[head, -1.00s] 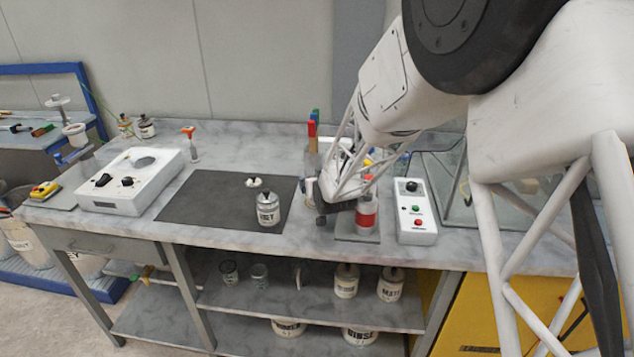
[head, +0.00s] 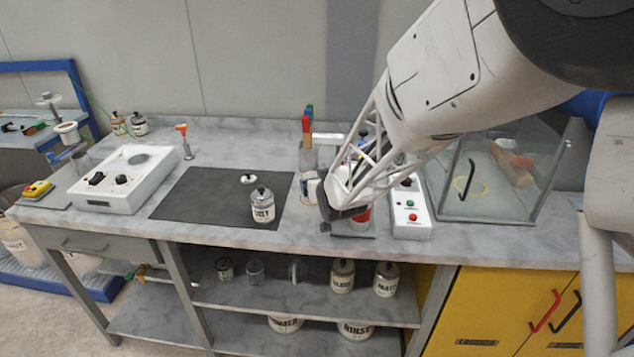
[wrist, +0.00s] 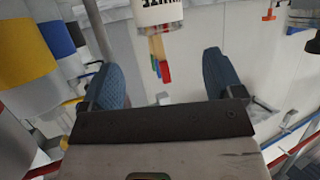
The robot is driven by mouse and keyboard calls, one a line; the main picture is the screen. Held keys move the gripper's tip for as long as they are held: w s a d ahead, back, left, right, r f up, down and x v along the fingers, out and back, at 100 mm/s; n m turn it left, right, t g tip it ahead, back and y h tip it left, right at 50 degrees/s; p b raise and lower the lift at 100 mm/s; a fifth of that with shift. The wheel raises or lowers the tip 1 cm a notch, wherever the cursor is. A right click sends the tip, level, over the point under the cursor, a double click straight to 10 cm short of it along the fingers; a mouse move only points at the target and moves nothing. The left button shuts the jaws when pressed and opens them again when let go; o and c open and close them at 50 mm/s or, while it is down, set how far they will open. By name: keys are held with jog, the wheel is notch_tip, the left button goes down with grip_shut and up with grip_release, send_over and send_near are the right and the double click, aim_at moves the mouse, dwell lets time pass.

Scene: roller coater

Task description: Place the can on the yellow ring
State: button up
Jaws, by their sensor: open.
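A silver-lidded can with a dark-lettered white label (head: 263,207) stands upright on the black mat. A yellow ring (head: 470,187) lies inside the clear glass box at the right. My gripper (head: 324,214) is over the counter's middle, right of the mat can and left of the glass box; its fingertips are mostly hidden. In the wrist view my gripper (wrist: 163,80) has its two blue pads wide apart with nothing between them. A white can with dark letters (wrist: 158,12) shows beyond the pads at the top edge. Which can is meant is unclear.
The glass box (head: 460,212) has an open top and holds a reddish-brown block (head: 511,163). A control box with buttons (head: 411,212) stands left of it. A red-banded can (head: 361,217) is partly behind my arm. Other cans (head: 343,277) stand on the shelf below. The mat (head: 200,200) is mostly clear.

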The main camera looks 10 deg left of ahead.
jog(key=shift+v, duration=1.45)
jog(key=shift+r, duration=0.15)
jog(key=s+d+r+m, duration=0.1)
jog(key=s+d+r, duration=0.15)
jog(key=r, duration=0.25)
jog(key=s+d+r+m, duration=0.1)
jog(key=s+d+r, duration=0.15)
jog(key=r, duration=0.25)
jog(key=s+d+m+g+h, duration=0.1)
jog(key=s+d+g, duration=0.2)
jog(key=s+d, duration=0.3)
jog(key=s+d+g+h, duration=0.2)
jog(key=s+d, duration=0.5)
jog(key=s, duration=0.9)
jog(key=s+d+m+g+h, duration=0.1)
jog(key=s+d+g+h, duration=0.1)
jog(key=s+d+g, duration=0.2)
jog(key=s+d+r, duration=0.1)
jog(key=s+d, duration=0.2)
jog(key=s, duration=0.4)
jog(key=shift+s+d+m+g, duration=0.2)
jog(key=shift+s+m+g, duration=0.1)
jog(key=shift+s+g, duration=0.1)
